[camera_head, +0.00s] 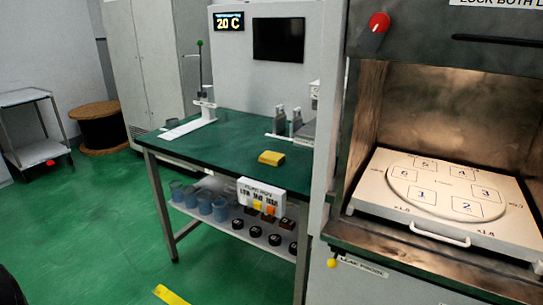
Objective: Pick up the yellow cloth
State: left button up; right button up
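The yellow cloth (271,158) lies as a small folded pad on the green tabletop, near its right front edge and above the white labelled box. Nothing covers it in the head view. Neither of my grippers shows in this view.
The green-topped table (235,135) bears a white stand (205,108) and grey fixtures (281,120). Its lower shelf holds blue cups (204,202) and a white labelled box (261,197). An open microwave chamber (455,130) with a numbered tray (384,201) stands at right.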

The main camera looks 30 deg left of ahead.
aim_at(274, 158)
jog(key=j+z, duration=0.15)
jog(key=j, duration=0.45)
jog(key=j+z, duration=0.15)
jog(key=j, duration=0.45)
jog(key=j+z, duration=0.15)
jog(key=j, duration=0.5)
jog(key=j+z, duration=0.15)
jog(key=j, duration=0.45)
jog(key=k+j+z, duration=0.1)
jog(key=j, duration=0.5)
jog(key=k+j+z, duration=0.15)
jog(key=j, duration=0.4)
jog(key=i+j, duration=0.05)
